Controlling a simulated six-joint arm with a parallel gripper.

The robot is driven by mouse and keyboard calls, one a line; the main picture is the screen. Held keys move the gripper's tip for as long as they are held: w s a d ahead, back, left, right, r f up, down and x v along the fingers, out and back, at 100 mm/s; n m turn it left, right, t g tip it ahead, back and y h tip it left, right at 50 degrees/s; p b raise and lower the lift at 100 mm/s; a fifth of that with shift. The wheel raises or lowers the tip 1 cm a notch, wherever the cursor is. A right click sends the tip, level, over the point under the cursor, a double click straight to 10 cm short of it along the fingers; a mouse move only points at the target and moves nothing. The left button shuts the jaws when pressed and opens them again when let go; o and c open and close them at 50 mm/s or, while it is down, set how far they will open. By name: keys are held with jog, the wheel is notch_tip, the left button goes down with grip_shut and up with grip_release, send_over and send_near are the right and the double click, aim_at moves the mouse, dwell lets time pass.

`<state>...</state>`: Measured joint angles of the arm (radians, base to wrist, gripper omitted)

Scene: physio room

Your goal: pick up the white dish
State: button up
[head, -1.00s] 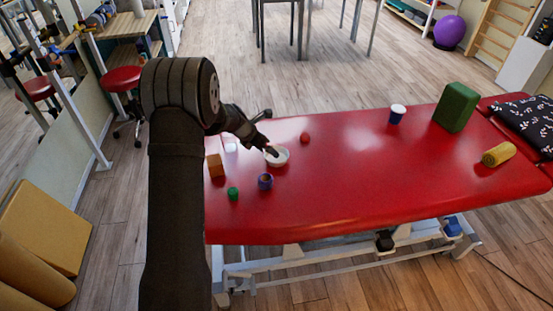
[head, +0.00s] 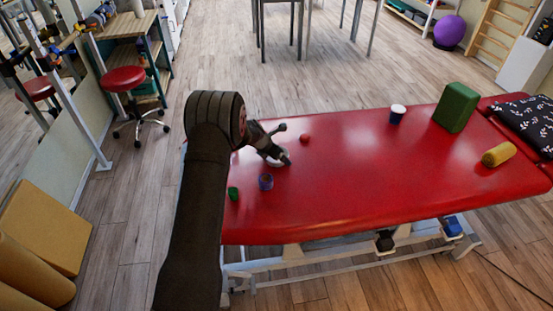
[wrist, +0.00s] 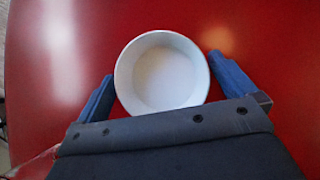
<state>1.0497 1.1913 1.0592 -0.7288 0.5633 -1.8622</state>
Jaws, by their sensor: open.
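The white dish (wrist: 162,72) is a round, shallow, empty bowl standing upright on the red table top. In the wrist view it sits between the two blue fingers of my gripper (wrist: 160,75), which is open. One finger is on each side of the dish, and I cannot tell whether either touches it. In the head view my gripper (head: 285,161) is low over the table's left part and hides most of the dish.
The table's middle is clear.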

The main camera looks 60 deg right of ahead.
jog(key=shift+d+f, duration=0.1)
jog(key=shift+f, duration=0.05)
jog(key=c, duration=0.8)
jog(key=shift+o, duration=0.2)
jog(key=shift+c, duration=0.2)
